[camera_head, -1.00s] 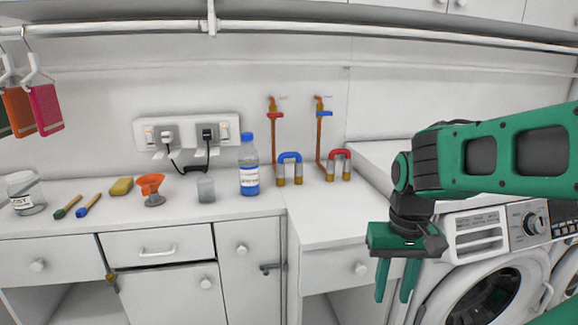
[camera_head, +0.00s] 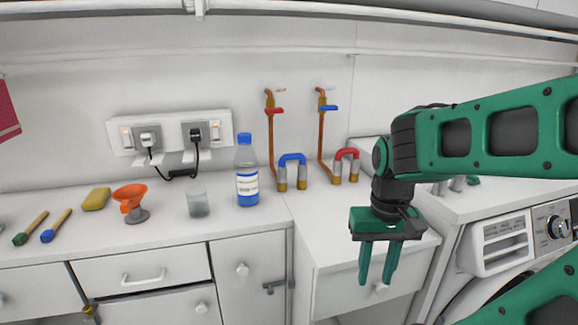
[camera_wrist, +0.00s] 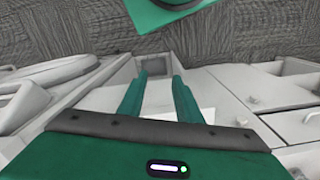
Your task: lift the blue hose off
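The blue hose (camera_head: 292,159) is a short U-shaped piece standing upright on the white counter, its two ends on grey and brass fittings (camera_head: 282,181). It stands just right of a blue-capped bottle, in front of the copper pipe with the red tap. A similar red hose (camera_head: 347,153) stands to its right, on its own fittings. My gripper (camera_head: 378,284) points down in front of the counter, right of and nearer than the blue hose, well apart from it. Its fingers are apart with nothing between them; the wrist view (camera_wrist: 160,78) also shows them apart. The wrist view does not show the hose.
The blue-capped bottle (camera_head: 246,172) stands close left of the blue hose. A clear cup (camera_head: 198,203), orange funnel (camera_head: 131,202), sponge (camera_head: 96,199) and two brushes lie further left. Copper pipes with a red tap (camera_head: 274,110) and a blue tap (camera_head: 328,108) rise behind. A washing machine (camera_head: 510,240) is at right.

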